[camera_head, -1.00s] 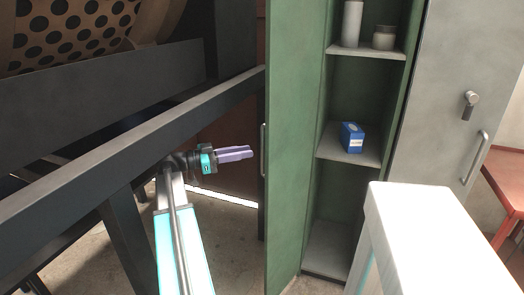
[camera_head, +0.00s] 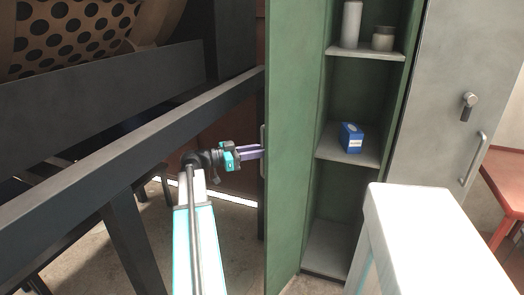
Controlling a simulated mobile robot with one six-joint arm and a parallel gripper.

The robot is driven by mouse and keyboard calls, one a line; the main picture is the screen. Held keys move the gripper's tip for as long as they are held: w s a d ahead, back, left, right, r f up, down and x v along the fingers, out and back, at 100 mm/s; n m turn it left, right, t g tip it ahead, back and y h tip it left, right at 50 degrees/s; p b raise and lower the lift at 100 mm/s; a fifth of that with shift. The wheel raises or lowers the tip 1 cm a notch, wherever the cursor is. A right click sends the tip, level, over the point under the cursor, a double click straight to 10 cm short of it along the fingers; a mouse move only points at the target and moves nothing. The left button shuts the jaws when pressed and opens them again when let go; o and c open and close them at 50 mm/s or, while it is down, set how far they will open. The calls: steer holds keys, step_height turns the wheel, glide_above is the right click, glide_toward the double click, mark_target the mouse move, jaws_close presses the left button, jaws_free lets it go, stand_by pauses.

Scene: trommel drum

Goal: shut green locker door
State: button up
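The green locker door (camera_head: 291,130) stands open, swung out toward me, and I see mostly its inner face. Its bar handle (camera_head: 263,135) shows as a thin grey strip at the door's left edge. My gripper (camera_head: 260,152) points right, and its purple fingers reach the left edge of the door at handle height. The fingertips overlap the handle in the picture; I cannot tell whether they touch it. The two fingers lie close together, and whether they are open or shut is unclear. The green locker (camera_head: 340,195) is open behind the door.
The locker's shelves hold a blue box (camera_head: 351,138), a white cylinder (camera_head: 351,24) and a small jar (camera_head: 383,38). A closed grey locker (camera_head: 440,100) stands to the right. Dark beams (camera_head: 130,130) below the perforated drum (camera_head: 75,32) crowd the left. A red table (camera_head: 505,180) is at far right.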

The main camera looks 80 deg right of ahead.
jaws_close()
steer(key=shift+s+a+f, duration=0.1)
steer(key=shift+a, duration=0.1)
